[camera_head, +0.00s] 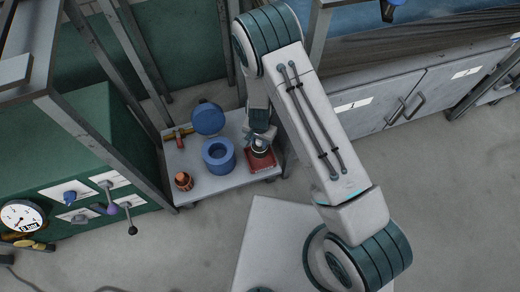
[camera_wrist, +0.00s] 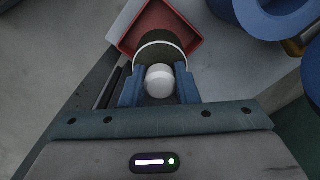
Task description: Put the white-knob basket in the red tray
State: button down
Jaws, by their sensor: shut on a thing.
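My gripper (camera_wrist: 160,86) is shut on the white knob (camera_wrist: 159,80) of the basket, one finger on each side of it. The basket (camera_wrist: 160,46) shows as a dark round body with a pale rim beyond the fingers. The red tray (camera_wrist: 190,28) lies behind and below the basket in the wrist view. In the head view the red tray (camera_head: 261,163) is at the right end of a low pale cart, with the basket (camera_head: 260,148) over it under my gripper. I cannot tell whether the basket touches the tray floor.
The pale cart top (camera_head: 205,188) also bears a blue ring-shaped container (camera_head: 219,157), a blue round object (camera_head: 208,118), a hammer-like tool (camera_head: 178,136) and a small orange-and-black item (camera_head: 183,181). Metal rack posts stand to the left. White cabinets (camera_head: 400,100) stand to the right.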

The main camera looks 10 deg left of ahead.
aim_at(260, 149)
notch_tip(260, 149, down, 6)
jog(key=shift+r+b, duration=0.1)
jog(key=shift+b, duration=0.7)
jog(key=c, duration=1.1)
grip_release()
notch_tip(260, 149, up, 12)
jog(key=p, duration=0.4)
